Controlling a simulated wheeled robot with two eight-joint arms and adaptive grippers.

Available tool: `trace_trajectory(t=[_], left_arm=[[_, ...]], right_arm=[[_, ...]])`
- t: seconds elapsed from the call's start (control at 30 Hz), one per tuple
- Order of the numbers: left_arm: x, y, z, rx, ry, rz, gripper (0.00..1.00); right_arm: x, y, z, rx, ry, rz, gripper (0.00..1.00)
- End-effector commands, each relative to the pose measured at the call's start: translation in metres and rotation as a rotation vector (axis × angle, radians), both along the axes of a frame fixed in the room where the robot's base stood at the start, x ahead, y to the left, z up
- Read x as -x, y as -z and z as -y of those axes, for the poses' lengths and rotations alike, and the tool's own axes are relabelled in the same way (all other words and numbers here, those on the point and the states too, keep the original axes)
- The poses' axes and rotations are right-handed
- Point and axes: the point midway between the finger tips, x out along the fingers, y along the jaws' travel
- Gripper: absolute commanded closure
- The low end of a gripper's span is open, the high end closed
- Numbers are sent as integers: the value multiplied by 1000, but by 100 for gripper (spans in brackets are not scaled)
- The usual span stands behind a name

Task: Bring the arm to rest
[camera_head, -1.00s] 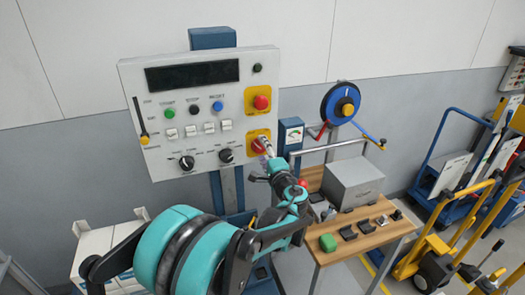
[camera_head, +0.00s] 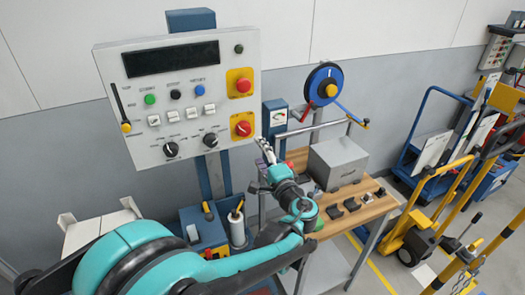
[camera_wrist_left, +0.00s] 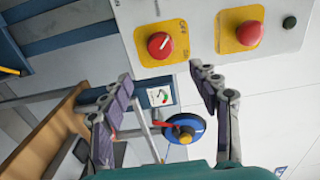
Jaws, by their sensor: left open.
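My left gripper (camera_head: 264,151) is open and empty, in front of and a little below the lower right corner of the control panel (camera_head: 120,66). In the left wrist view its two fingers (camera_wrist_left: 160,78) stand wide apart with nothing between them. The lower red rotary knob (camera_head: 243,128) sits on a yellow plate, apart from the fingers. It also shows in the wrist view (camera_wrist_left: 161,45), with a white line on it. The red button (camera_head: 243,86) above it is on its own yellow plate. My right gripper is not in view.
A wooden bench (camera_head: 377,208) with a grey box (camera_head: 338,160) and small dark items stands right of my arm. A blue reel (camera_head: 324,85) and a metal rail (camera_head: 320,127) are behind it. A blue cart (camera_head: 432,140) and yellow equipment (camera_head: 408,222) stand farther right.

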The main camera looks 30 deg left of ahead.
Motion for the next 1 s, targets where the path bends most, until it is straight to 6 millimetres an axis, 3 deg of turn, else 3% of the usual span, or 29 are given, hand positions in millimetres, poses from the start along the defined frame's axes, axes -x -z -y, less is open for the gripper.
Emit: trace_trajectory(t=[0.3, 0.37, 0.53, 0.67, 0.8, 1.0], left_arm=[[8, 5, -4, 54, -4, -9, 38], [18, 13, -9, 127, -9, -21, 38], [73, 56, -9, 497, -29, -67, 38], [123, 94, 17, 835, -44, -89, 38], [169, 122, 59, 1168, -53, -93, 38], [205, 137, 108, 1478, -58, -82, 38]], right_arm=[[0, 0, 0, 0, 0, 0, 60], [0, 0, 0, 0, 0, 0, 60], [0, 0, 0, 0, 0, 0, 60], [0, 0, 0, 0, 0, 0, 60], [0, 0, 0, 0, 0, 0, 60], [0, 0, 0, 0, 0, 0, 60]])
